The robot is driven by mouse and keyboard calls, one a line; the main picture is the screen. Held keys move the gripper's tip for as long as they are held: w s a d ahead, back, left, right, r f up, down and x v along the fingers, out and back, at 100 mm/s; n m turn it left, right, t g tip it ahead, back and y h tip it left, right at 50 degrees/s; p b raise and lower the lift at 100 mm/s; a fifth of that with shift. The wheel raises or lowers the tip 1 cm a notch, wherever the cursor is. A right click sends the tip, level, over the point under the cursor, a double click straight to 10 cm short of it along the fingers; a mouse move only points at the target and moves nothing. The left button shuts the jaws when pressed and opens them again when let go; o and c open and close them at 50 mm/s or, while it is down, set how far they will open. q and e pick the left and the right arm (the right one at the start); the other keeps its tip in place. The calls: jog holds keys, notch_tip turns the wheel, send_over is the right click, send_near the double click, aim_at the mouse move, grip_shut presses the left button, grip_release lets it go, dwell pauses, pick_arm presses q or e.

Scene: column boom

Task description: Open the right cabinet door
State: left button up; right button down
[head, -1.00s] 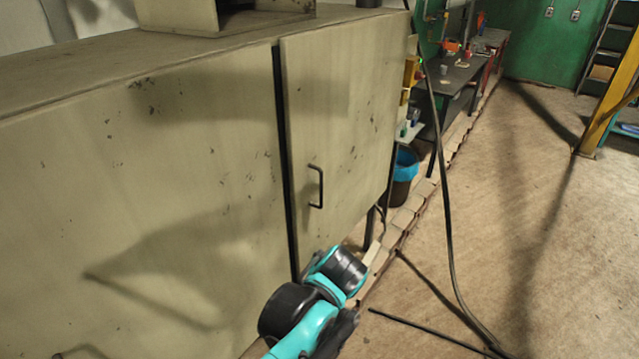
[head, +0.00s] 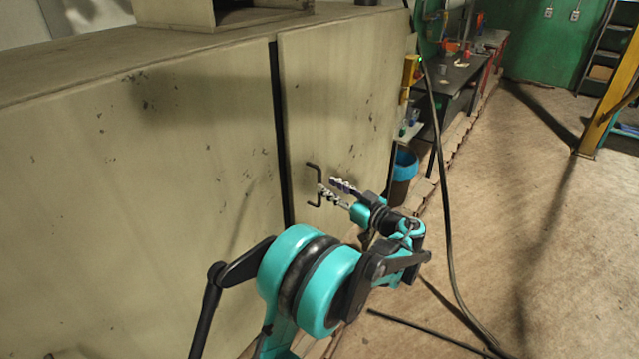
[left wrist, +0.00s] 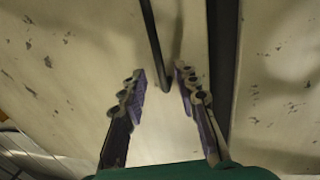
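The right cabinet door (head: 332,105) is a worn beige panel that looks closed, with a dark gap along its left edge. Its black bar handle (head: 311,167) is near the door's lower left. My left gripper (head: 334,188) is open at the handle, its fingers pointing at the door. In the left wrist view, the handle (left wrist: 152,40) runs down between the two spread fingers (left wrist: 160,90) of the gripper, with space on both sides. The fingers hide part of the handle in the head view. My right gripper is not in view.
A wide beige left panel (head: 130,190) of the cabinet adjoins the door. A bin with a blue liner (head: 405,163) stands just beyond the door's right side. A dark cable (head: 446,200) hangs to the right. The floor (head: 540,230) further right is open.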

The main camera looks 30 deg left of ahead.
pick_arm(q)
jog(key=b+x, duration=0.1)
jog(key=x, duration=0.4)
grip_shut()
